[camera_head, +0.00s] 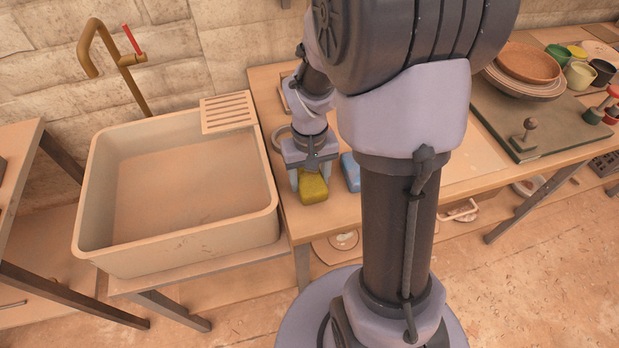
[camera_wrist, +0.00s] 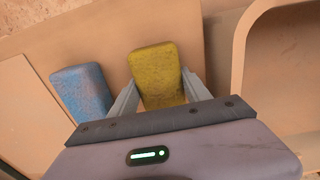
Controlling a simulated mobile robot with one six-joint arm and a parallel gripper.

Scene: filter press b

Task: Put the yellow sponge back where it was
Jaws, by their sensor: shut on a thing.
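The yellow sponge (camera_head: 313,188) is at the front left of the wooden table, just right of the sink. My gripper (camera_head: 310,180) points down over it and is shut on it. In the wrist view the yellow sponge (camera_wrist: 157,76) sits between the two fingers of my gripper (camera_wrist: 158,92). Its underside is hidden, so I cannot tell whether it touches the table top. A blue sponge (camera_head: 350,172) lies close to the right of it on the table; it also shows in the wrist view (camera_wrist: 81,92), apart from the fingers.
The sink basin (camera_head: 100,190) with its raised rim stands just left of the sponge. A brass tap (camera_head: 125,62) rises behind it. Stacked bowls (camera_head: 527,66) and a dark green board (camera_head: 530,140) are farther right on the table. The table's front edge is close to the sponge.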

